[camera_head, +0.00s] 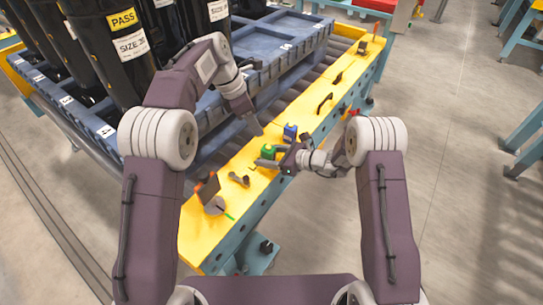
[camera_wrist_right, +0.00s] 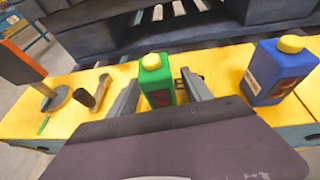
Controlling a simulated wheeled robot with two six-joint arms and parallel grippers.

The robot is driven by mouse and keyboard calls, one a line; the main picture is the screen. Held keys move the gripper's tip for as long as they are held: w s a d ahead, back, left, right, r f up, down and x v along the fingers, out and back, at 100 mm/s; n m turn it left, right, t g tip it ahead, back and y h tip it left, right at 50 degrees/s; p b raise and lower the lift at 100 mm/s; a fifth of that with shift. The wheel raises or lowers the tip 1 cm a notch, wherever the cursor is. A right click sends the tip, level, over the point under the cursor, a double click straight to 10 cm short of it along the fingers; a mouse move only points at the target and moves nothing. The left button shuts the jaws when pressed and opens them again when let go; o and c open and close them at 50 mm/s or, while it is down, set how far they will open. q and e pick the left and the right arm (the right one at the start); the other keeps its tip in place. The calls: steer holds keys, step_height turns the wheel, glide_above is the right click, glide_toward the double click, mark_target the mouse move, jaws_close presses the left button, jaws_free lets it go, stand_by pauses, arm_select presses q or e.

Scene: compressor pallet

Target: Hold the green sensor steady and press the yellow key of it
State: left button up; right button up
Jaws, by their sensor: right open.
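The green sensor (camera_head: 268,151) stands upright on the yellow bench top, and its yellow key (camera_wrist_right: 152,61) is on its top in the right wrist view. My right gripper (camera_head: 270,156) is open, and its fingers reach along both sides of the green sensor (camera_wrist_right: 159,88) with visible gaps. My left gripper (camera_head: 258,131) points down above the bench, behind and a little left of the sensor, apart from it. Its tip looks narrow, and I cannot tell whether its fingers are apart.
A blue bottle-like sensor (camera_head: 290,132) with a yellow cap stands close by to the right. A dark bracket (camera_head: 239,179) and an orange-topped stand (camera_head: 208,188) are on the left end of the bench (camera_head: 322,76). A blue pallet (camera_head: 271,60) with black cylinders lies behind.

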jaws_close()
arm_select(q)
jaws_close()
stand_by(1.4)
